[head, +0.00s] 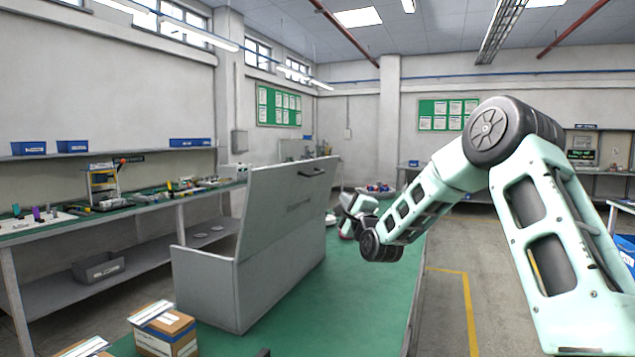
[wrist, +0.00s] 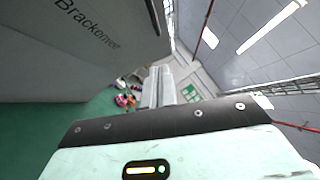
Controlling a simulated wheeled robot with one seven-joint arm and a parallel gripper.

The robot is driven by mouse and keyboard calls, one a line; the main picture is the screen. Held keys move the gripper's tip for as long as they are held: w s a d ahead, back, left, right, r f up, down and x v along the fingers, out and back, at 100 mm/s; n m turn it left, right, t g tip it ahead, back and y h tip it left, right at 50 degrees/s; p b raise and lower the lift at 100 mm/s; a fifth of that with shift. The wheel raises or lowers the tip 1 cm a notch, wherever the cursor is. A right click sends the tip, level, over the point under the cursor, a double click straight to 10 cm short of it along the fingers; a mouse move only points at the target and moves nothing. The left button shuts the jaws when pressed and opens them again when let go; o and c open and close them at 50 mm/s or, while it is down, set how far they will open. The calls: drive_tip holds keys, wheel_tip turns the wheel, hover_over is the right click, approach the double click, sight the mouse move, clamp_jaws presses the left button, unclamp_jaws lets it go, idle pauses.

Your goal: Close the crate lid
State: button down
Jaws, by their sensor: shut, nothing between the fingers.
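The grey crate (head: 206,288) stands on the green table top in the head view. Its lid (head: 290,205) is raised, standing steeply up from the crate, with a dark handle (head: 311,172) near its top edge. In the wrist view the grey lid (wrist: 70,65) fills the upper left, close by, with lettering on its face. My gripper (head: 352,212) is just right of the lid's right edge in the head view, apart from it as far as I can tell. It is shut and empty. Its fingertips are small and unclear.
Cardboard boxes (head: 165,330) sit at the table's near left corner. Small coloured parts (head: 376,188) lie at the far end, also seen in the wrist view (wrist: 124,100). Green table top (head: 345,300) is clear right of the crate. A workbench (head: 150,212) runs along the left.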

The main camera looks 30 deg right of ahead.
drive_tip(key=a+p+x, duration=0.2)
drive_tip(key=p+x, duration=0.1)
drive_tip(key=x, duration=0.8)
drive_tip(key=shift+w+a+r+p, duration=0.3)
drive_tip(key=shift+w+a+r, duration=0.05)
drive_tip(key=shift+a+r, duration=0.1)
